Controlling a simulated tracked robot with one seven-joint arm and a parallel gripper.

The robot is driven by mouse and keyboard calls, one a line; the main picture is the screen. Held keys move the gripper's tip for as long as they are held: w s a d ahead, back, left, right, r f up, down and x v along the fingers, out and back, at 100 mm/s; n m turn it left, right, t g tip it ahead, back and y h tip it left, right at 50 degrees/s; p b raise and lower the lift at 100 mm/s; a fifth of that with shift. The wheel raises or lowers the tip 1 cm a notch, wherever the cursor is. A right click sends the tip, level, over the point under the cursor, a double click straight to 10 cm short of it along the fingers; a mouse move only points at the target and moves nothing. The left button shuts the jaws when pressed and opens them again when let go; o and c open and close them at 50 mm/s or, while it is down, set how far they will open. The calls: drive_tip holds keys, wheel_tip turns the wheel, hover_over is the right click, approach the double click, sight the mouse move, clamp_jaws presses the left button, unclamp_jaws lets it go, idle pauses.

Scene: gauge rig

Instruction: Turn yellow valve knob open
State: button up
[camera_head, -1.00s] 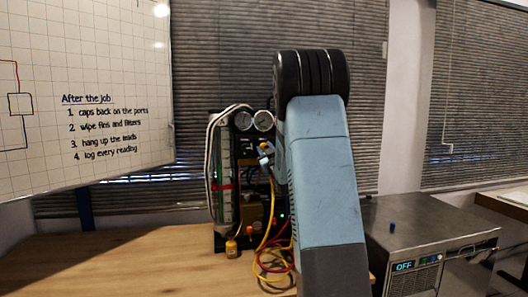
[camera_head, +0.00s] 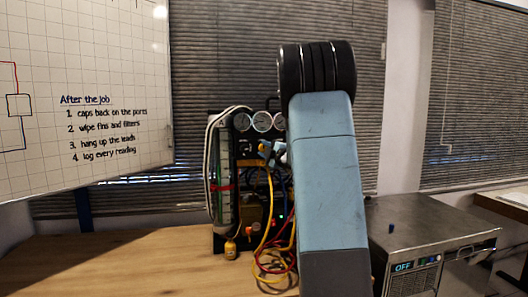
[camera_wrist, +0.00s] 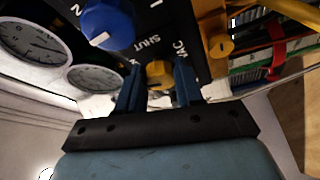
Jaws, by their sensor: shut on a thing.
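The yellow valve knob (camera_wrist: 158,71) sits on the dark panel of the gauge rig (camera_wrist: 150,35), beside the lettering "SHUT" and "VAC". In the wrist view my gripper (camera_wrist: 158,80) has its two blue fingers on either side of the knob and is shut on it. A blue knob (camera_wrist: 106,25) is nearby on the same panel. In the head view my gripper (camera_head: 272,150) is at the upper part of the rig (camera_head: 248,205), below the gauges. My arm hides the rig's right side there. The knob's exact turn is hard to read.
Round gauges (camera_head: 262,121) top the rig. Yellow and red hoses (camera_head: 268,240) hang in front of it and coil on the wooden bench (camera_head: 130,265). A metal machine (camera_head: 425,235) stands at right. A whiteboard (camera_head: 80,90) is at left. The bench's left is clear.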

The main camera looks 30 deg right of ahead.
drive_tip(key=shift+w+a+f+n+g+y, duration=0.1)
drive_tip(key=shift+a+n+g+y, duration=0.2)
drive_tip(key=shift+n, duration=0.4)
drive_tip(key=o, duration=0.8)
drive_tip(key=shift+o, duration=1.2)
drive_tip(key=shift+d, duration=0.1)
drive_tip(key=shift+d, duration=0.1)
drive_tip(key=shift+s, duration=0.4)
drive_tip(key=s+d, duration=0.1)
drive_tip(key=s, duration=1.2)
drive_tip(key=shift+d+f, duration=0.2)
drive_tip(key=shift+f, duration=0.2)
